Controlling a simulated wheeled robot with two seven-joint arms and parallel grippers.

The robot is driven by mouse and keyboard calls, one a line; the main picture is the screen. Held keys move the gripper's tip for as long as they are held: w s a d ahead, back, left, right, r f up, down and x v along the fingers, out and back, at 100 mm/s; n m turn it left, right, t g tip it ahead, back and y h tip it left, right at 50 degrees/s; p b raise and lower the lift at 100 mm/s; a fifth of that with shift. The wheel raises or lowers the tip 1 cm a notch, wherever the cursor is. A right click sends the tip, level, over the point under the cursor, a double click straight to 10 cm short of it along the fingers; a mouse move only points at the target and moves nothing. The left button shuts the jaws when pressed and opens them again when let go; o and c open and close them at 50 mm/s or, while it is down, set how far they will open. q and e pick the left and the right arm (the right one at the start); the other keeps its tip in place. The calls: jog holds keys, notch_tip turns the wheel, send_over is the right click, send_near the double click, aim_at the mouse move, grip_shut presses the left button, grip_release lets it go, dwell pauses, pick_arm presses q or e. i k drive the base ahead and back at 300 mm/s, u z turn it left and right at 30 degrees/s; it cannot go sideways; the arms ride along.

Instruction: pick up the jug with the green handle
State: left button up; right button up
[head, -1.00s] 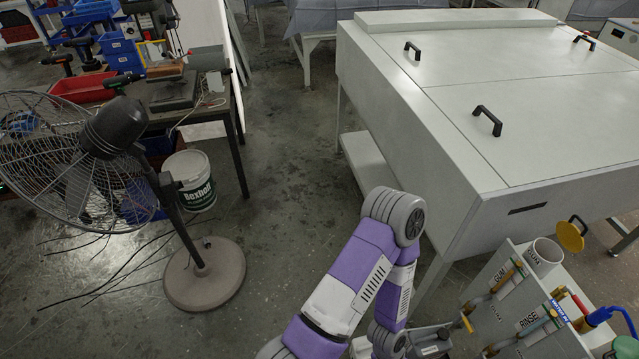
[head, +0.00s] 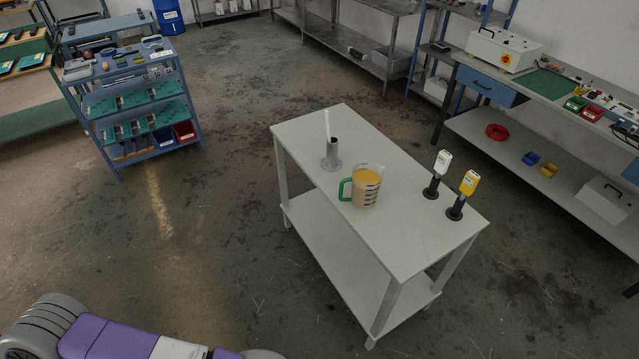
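The jug with the green handle (head: 366,187) stands upright on a white two-level table (head: 330,228) in the middle of the head view. It is clear with dark markings and holds a yellowish-orange content. Its green handle points left. Only a purple and grey part of my arm shows at the lower left edge, well apart from the table. Neither gripper is in view.
On the same table, a grey metal holder with a white stick (head: 332,157) stands behind the jug. Two bottles on black stands, one white (head: 441,166) and one yellow (head: 468,185), are to its right. A workbench (head: 540,90) runs along the right. Open floor lies left of the table.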

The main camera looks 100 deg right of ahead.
aim_at(366, 180)
jog(key=k, duration=1.2)
jog(key=z, duration=1.9)
